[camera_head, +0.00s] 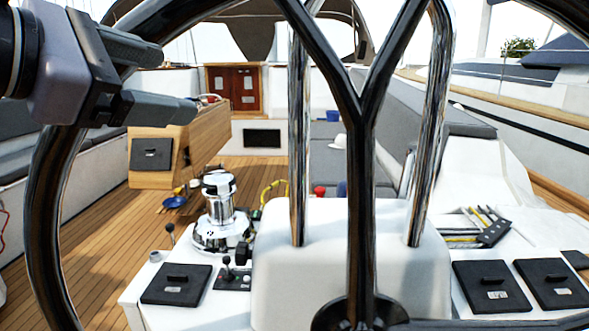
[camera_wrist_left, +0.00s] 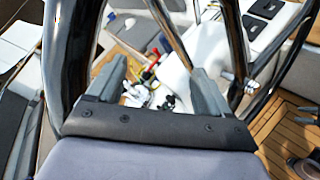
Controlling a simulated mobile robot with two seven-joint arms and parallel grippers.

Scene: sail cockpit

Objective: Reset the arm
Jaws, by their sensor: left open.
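My left gripper (camera_head: 168,78) is at the upper left of the head view, raised in front of the steering wheel's left rim. Its two grey fingers are apart and point right, with nothing between them. In the left wrist view the open fingers (camera_wrist_left: 160,85) stand on either side of a gap, with the cockpit console blurred and small beyond. The black steering wheel (camera_head: 350,95) fills much of the head view. Its rim passes close by the gripper; I cannot tell whether they touch.
Steel rails (camera_head: 298,150) rise from the white pedestal (camera_head: 350,255) behind the wheel. A chrome winch (camera_head: 219,205) and a wooden table (camera_head: 205,145) stand beyond.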

